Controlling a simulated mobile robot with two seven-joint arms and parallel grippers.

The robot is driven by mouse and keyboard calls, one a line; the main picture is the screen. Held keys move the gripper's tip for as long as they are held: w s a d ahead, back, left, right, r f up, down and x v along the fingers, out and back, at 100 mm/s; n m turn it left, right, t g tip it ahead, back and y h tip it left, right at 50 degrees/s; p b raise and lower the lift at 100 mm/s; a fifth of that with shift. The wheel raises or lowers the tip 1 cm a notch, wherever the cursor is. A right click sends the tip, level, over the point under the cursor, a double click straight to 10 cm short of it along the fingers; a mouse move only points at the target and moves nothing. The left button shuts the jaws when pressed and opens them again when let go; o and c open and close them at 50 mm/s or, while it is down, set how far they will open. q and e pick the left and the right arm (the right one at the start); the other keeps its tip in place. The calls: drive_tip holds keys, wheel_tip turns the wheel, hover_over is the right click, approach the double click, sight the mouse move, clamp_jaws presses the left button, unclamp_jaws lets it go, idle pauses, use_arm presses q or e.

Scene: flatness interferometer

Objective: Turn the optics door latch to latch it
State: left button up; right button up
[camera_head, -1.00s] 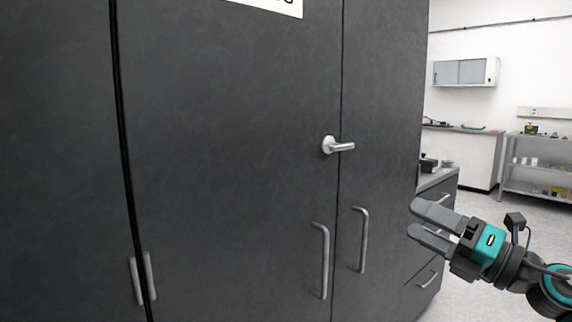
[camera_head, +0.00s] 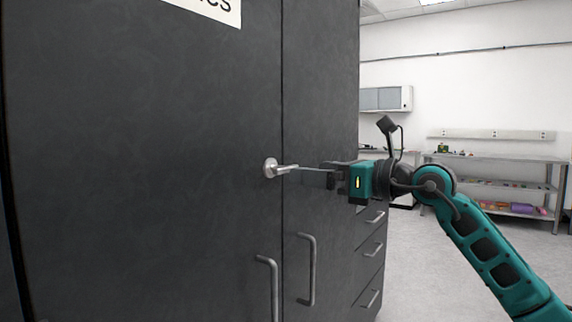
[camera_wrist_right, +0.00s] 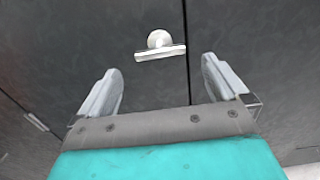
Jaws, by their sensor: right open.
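The optics door latch (camera_head: 271,167) is a silver lever on a round rose, mounted on the dark cabinet door (camera_head: 150,170) near the seam. In the right wrist view the latch (camera_wrist_right: 160,48) shows ahead, between and beyond the two spread fingers (camera_wrist_right: 160,80). The gripper is open and empty; the lever is not gripped. My left gripper is not in view.
Two vertical bar handles, one left (camera_head: 269,288) and one right (camera_head: 307,270) of the seam, sit below the latch. A drawer unit (camera_head: 372,245) stands beyond the cabinet. A shelf rack (camera_head: 490,185) is at the far right, with open floor before it.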

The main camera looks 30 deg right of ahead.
sight(286, 169)
drive_tip(key=p+x, duration=0.1)
drive_tip(key=x, duration=0.6)
drive_tip(key=shift+w+a, duration=0.1)
drive_tip(key=shift+w, duration=0.1)
drive_tip(key=shift+c, duration=0.4)
drive_tip(key=c, duration=0.9)
drive_tip(key=shift+p, duration=0.3)
